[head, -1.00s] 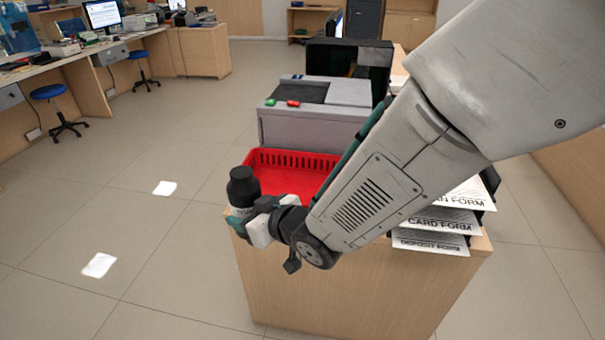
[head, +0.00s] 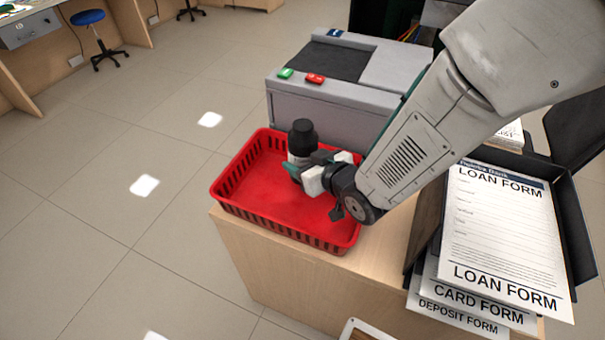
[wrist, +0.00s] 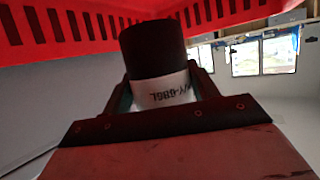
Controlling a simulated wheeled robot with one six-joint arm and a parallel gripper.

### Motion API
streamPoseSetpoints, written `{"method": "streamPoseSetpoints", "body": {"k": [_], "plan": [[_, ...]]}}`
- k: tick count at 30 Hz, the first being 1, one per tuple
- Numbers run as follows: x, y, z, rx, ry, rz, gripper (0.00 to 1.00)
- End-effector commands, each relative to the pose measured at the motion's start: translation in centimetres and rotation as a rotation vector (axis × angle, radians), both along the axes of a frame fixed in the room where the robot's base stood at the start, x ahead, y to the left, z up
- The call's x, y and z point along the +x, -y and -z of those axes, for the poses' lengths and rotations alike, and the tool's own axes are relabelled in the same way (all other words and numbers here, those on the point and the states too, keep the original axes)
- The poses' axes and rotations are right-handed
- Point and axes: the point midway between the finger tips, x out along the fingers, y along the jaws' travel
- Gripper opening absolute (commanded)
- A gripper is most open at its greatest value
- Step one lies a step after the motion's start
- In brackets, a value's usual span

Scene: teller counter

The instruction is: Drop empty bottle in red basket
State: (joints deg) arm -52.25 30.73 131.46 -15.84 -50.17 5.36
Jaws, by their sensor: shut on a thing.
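The bottle (head: 302,137) is black with a white label band and stands upright in my gripper (head: 305,172). My gripper is shut on it. In the head view they are over the red basket (head: 240,207), inside its outline; I cannot tell whether the bottle's base touches the basket floor. In the wrist view the bottle (wrist: 152,48) sits between the fingers, with part of the red basket's slotted wall (wrist: 60,25) across the top. The bottle's lower part is hidden by the gripper.
The basket stands on a wooden counter (head: 270,275). A grey machine (head: 325,105) with green and red buttons stands behind it. A dark tray of forms (head: 500,235) is at the right. Open floor lies to the left.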

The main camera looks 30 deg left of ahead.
Motion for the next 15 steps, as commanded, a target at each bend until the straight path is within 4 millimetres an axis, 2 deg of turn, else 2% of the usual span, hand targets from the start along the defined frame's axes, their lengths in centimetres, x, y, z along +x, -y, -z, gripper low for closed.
{"method": "streamPoseSetpoints", "body": {"k": [5, 15], "plan": [[0.0, 0.0, 1.2, 0.0, 0.001, 0.0, 0.27], [-0.3, -0.3, 5.0, 0.0, 0.0, -0.007, 0.27]]}}
